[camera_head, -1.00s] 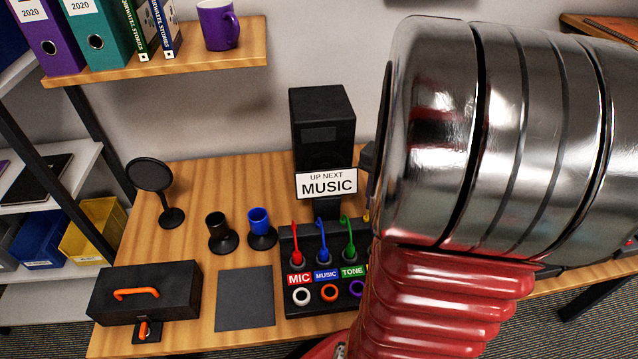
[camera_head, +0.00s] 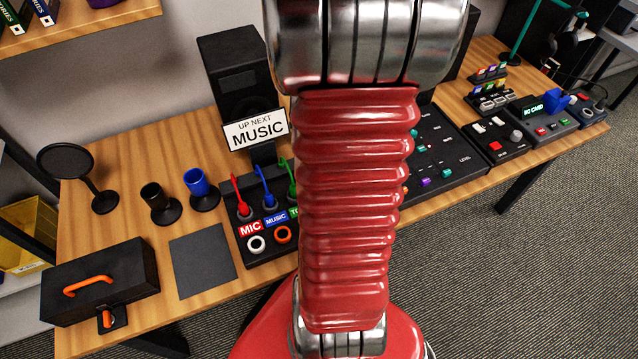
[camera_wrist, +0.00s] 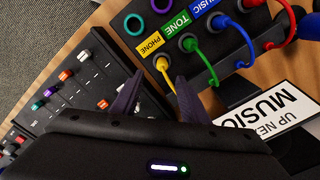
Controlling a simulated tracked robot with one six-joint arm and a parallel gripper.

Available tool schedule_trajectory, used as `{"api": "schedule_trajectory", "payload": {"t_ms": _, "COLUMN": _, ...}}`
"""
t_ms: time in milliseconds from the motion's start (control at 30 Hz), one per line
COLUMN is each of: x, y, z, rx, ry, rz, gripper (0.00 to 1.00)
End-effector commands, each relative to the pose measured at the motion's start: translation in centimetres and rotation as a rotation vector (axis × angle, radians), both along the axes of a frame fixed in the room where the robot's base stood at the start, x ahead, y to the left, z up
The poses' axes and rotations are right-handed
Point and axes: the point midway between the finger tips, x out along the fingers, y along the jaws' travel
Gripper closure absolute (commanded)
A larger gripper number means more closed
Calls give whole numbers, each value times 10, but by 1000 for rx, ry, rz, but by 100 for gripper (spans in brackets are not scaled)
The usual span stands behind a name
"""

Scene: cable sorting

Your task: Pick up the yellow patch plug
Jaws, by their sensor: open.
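The yellow patch plug (camera_wrist: 162,66) stands in the socket by the yellow PHONE label (camera_wrist: 152,42) in the wrist view. My gripper (camera_wrist: 160,82) is open, with its two dark fingers pointing toward the plug. The plug shows just past the gap between the fingertips, and the right finger partly covers its yellow cable. I cannot tell how far the fingers are from it. In the head view my arm hides the yellow plug and my gripper.
Green (camera_wrist: 187,43), blue (camera_wrist: 219,21) and red plugs stand in the same black patch box (camera_head: 268,256). A MUSIC sign (camera_head: 256,130) stands behind it before a speaker (camera_head: 236,75). A mixer (camera_head: 450,160) lies right of my arm. A dark mat (camera_head: 203,262) lies left of the box.

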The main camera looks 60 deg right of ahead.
Motion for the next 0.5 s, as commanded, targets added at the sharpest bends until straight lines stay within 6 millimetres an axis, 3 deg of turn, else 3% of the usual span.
{"api": "schedule_trajectory", "payload": {"t_ms": 167, "x": 0, "y": 0, "z": -18, "rx": 1, "ry": 0, "rz": 0, "gripper": 59}}
{"api": "schedule_trajectory", "payload": {"t_ms": 500, "x": 0, "y": 0, "z": -20, "rx": 0, "ry": 0, "rz": 0, "gripper": 59}}
